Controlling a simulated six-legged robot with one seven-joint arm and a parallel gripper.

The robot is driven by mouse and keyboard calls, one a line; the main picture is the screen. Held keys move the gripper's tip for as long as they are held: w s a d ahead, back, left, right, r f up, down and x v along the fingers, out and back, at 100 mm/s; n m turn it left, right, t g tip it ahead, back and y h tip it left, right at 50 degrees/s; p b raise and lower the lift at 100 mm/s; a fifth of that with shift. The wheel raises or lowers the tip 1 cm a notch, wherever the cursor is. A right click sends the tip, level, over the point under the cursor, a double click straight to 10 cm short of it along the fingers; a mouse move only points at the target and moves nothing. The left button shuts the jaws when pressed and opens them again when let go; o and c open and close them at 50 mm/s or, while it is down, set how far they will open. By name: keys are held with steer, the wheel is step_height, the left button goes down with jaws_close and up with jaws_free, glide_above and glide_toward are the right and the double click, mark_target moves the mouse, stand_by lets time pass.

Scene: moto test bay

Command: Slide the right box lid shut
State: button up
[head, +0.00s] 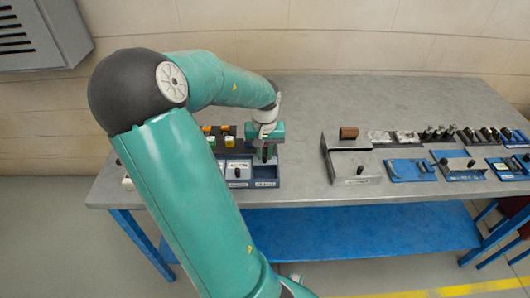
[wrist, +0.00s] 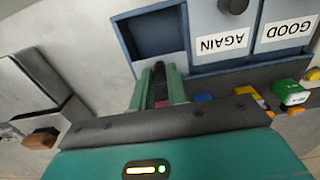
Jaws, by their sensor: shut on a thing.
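The right box (head: 266,183) is a blue tray-like box at the right end of a row on the bench. In the wrist view, turned upside down, its dark inside (wrist: 158,35) shows open. A strip of pale grey lid (wrist: 178,62) shows at the edge of the opening, beside the fingers. My gripper (head: 265,155) reaches down over this box. In the wrist view my gripper (wrist: 160,75) has its green fingers closed around a narrow dark piece, which looks like the lid's knob. The fingers hide most of the lid.
The middle box (head: 238,171), marked AGAIN, has a pale lid with a dark knob and adjoins on the left. Coloured blocks (head: 222,136) stand behind.

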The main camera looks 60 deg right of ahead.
mark_target(265, 157)
steer(key=shift+s+a, duration=0.45)
steer(key=shift+a, duration=0.4)
steer(key=shift+s+a, duration=0.4)
steer(key=shift+a, duration=0.45)
steer(key=shift+s+a, duration=0.45)
steer(key=shift+a, duration=0.4)
steer(key=o, duration=0.7)
steer(key=shift+c, duration=0.2)
steer(key=shift+r, duration=0.15)
step_height(265, 157, up, 7)
